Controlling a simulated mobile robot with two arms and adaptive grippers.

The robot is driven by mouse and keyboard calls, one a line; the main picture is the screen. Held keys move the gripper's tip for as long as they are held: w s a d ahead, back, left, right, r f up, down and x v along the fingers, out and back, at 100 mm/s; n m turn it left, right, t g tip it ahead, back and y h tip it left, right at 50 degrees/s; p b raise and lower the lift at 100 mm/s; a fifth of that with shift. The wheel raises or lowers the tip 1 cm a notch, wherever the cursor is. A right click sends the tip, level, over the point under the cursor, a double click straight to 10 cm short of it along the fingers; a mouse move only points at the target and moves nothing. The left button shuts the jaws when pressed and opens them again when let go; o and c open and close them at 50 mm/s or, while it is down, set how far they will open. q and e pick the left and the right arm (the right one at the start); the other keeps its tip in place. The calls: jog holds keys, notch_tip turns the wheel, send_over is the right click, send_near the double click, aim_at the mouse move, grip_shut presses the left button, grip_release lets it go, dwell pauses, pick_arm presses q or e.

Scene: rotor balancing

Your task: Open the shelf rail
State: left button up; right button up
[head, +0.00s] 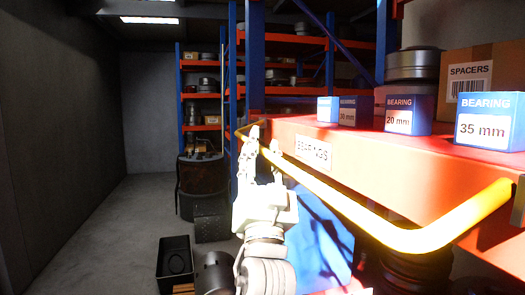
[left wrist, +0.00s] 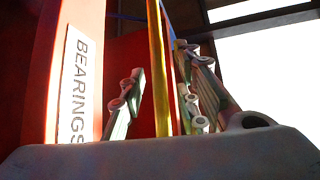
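The yellow shelf rail (head: 345,205) runs along the front of the red shelf (head: 365,160), bends at its near right corner and goes back to the shelf's side. In the left wrist view the rail (left wrist: 158,70) passes between the fingers of my left gripper (left wrist: 160,95). The fingers stand apart, with a visible gap to the rail on the left side. Contact on the right side cannot be told. My right gripper is not in view.
Blue bearing boxes (head: 484,122) and a cardboard spacers box (head: 470,75) stand on the shelf behind the rail. A blue upright post (head: 255,60) rises just behind my left gripper. A black crate (head: 174,262) stands on the floor; the floor at left is clear.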

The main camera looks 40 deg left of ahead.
pick_arm(q)
grip_shut()
jog(key=r+p, duration=0.2)
jog(key=r, duration=0.1)
jog(key=shift+s+a+r, duration=0.15)
jog(key=shift+s+r, duration=0.05)
jog(key=shift+r, duration=0.05)
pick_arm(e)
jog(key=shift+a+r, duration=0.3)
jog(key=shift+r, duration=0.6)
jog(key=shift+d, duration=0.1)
pick_arm(q)
jog(key=shift+o, duration=0.7)
grip_release()
